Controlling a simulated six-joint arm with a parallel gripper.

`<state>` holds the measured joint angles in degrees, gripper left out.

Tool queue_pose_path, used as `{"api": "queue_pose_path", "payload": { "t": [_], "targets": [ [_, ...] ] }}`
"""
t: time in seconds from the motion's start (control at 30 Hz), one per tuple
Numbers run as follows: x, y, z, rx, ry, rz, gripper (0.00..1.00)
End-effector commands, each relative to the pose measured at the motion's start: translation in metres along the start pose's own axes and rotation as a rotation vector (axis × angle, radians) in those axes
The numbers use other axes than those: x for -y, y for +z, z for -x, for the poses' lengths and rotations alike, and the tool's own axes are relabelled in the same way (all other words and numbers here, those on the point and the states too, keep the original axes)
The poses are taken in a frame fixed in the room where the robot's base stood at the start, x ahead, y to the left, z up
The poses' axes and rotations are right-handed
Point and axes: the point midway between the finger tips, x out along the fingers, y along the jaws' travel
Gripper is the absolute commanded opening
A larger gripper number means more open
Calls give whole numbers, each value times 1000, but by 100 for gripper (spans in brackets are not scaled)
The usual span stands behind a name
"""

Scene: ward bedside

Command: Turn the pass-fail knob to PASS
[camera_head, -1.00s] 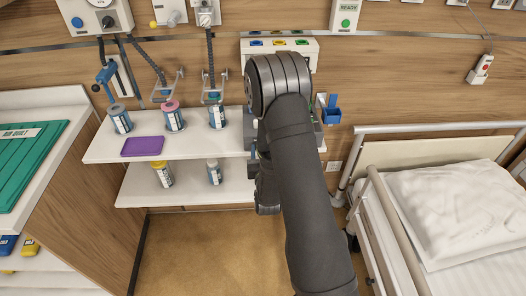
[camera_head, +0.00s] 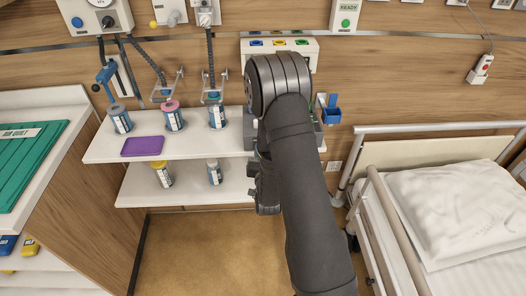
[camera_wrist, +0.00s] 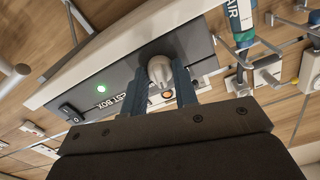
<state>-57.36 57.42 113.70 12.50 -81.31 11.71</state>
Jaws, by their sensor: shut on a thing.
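No PASS or FAIL marking is readable, so I cannot tell which way the knob points.
In the head view, several tubs and a purple tray (camera_head: 143,146) stand left of my arm. A bed rail (camera_head: 397,228) is at right.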

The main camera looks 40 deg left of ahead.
Motion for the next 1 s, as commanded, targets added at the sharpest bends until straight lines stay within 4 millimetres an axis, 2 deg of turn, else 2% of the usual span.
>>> {"api": "queue_pose_path", "payload": {
  "t": [0.5, 1.0],
  "targets": [
    [0, 0, 0, -1, 0, -391, 4],
    [0, 0, 0, -1, 0, -521, 4]
  ]
}}
